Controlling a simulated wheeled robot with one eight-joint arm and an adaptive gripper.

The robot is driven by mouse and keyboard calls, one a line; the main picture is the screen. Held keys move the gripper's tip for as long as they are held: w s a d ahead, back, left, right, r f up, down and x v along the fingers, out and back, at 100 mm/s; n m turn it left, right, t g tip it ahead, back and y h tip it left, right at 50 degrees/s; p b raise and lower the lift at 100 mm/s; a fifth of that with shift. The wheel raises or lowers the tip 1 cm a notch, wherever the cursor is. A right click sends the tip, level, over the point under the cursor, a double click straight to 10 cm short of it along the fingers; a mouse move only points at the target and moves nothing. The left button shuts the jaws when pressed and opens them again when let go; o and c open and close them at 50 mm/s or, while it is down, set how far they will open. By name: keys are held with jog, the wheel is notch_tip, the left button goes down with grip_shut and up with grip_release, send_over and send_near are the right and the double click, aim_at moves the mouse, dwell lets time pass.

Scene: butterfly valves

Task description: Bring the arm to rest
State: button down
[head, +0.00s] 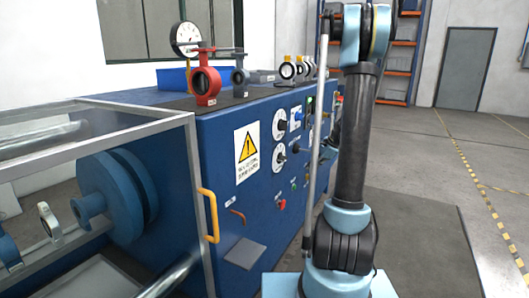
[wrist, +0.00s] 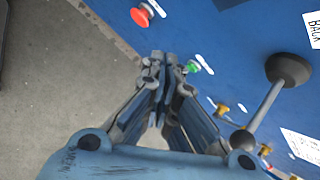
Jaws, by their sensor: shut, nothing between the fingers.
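My arm (head: 352,150) stands upright to the right of the blue cabinet in the head view, with its elbow at the top edge of the picture. My gripper (wrist: 163,65) shows in the wrist view with its fingers closed together and nothing between them. Its tips are in front of the blue panel (wrist: 228,40), between a red button (wrist: 140,16) and a green button (wrist: 193,67). I cannot tell how far they are from the panel. In the head view I cannot make out the gripper.
The blue cabinet (head: 215,165) carries a red butterfly valve (head: 206,84) and a gauge (head: 186,38) on top. A framed guard (head: 203,160) with a yellow handle (head: 209,215) stands at left. A lever with a dark knob (wrist: 288,70) is right of my gripper. Floor (head: 435,160) at right is open.

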jog(key=s+a+r+n+g+h, duration=0.1)
jog(key=s+a+r+n, duration=0.25)
jog(key=s, duration=0.65)
jog(key=s+a+r+n+h, duration=0.25)
jog(key=s+n, duration=0.25)
jog(key=s, duration=0.6)
jog(key=s+d+f+n+h, duration=0.1)
jog(key=s+n, duration=0.3)
jog(key=s, duration=0.5)
jog(key=s+d+f+n+h, duration=0.1)
jog(key=s+f+n, duration=0.3)
jog(key=s, duration=0.5)
jog(key=shift+s+d+f+n, duration=0.25)
jog(key=shift+f+n, duration=0.05)
jog(key=shift+n, duration=0.05)
